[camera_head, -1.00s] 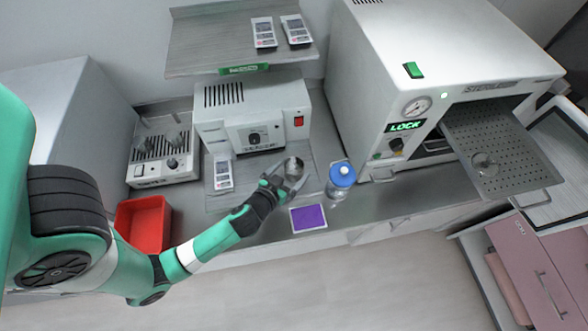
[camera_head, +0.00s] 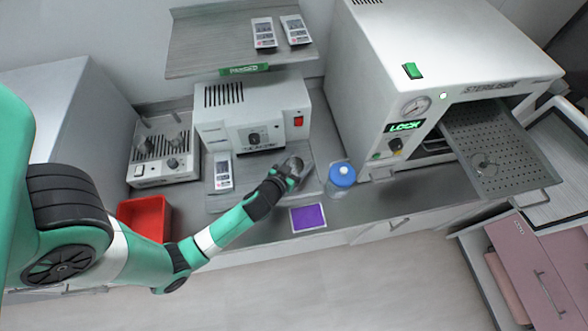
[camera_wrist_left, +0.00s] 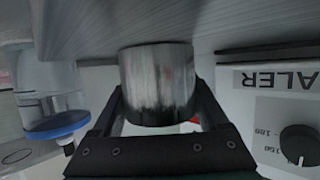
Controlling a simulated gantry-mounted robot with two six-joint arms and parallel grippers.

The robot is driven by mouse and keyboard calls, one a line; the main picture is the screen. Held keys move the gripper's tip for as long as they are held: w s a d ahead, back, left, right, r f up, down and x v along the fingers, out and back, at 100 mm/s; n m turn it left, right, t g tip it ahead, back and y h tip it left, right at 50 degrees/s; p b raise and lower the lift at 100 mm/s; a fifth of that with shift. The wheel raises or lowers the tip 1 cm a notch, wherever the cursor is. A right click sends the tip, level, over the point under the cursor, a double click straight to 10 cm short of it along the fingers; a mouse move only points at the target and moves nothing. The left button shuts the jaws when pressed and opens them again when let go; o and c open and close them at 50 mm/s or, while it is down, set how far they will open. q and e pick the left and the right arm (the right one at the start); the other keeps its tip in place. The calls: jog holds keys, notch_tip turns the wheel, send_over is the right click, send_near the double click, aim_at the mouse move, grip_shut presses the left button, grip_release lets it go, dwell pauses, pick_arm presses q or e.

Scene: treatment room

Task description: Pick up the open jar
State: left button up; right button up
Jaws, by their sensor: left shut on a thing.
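The open jar is a small grey metal cylinder (camera_wrist_left: 158,85) between the fingers in the left wrist view. In the head view the jar (camera_head: 294,164) stands in front of the white sealer, partly covered by my gripper. My left gripper (camera_head: 288,172) is shut on the jar, with one finger on each side of it. Whether the jar touches the counter is hard to tell. My right gripper is not in view.
A blue-capped clear bottle (camera_head: 341,180) stands close to the right of the jar. A purple square (camera_head: 308,217) lies at the counter's front. The sealer (camera_head: 252,118) is behind, and a red bin (camera_head: 145,216) is at left. The steriliser's perforated tray (camera_head: 495,150) sticks out at right.

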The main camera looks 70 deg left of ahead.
aim_at(297, 168)
pick_arm(q)
jog(key=shift+c, duration=0.2)
jog(key=shift+r, duration=0.55)
jog(key=r, duration=0.1)
jog(key=r+p, duration=0.2)
jog(key=shift+s+d+r, duration=0.15)
jog(key=shift+s+d, duration=0.05)
jog(key=shift+s, duration=0.1)
jog(key=r+v, duration=0.1)
jog(key=v, duration=0.4)
jog(key=a+r+v, duration=0.1)
jog(key=v, duration=0.4)
jog(key=a+r+v, duration=0.1)
jog(key=v, duration=0.4)
jog(key=shift+s+r+p, duration=0.1)
jog(key=shift+s+p, duration=0.2)
jog(key=shift+p, duration=0.1)
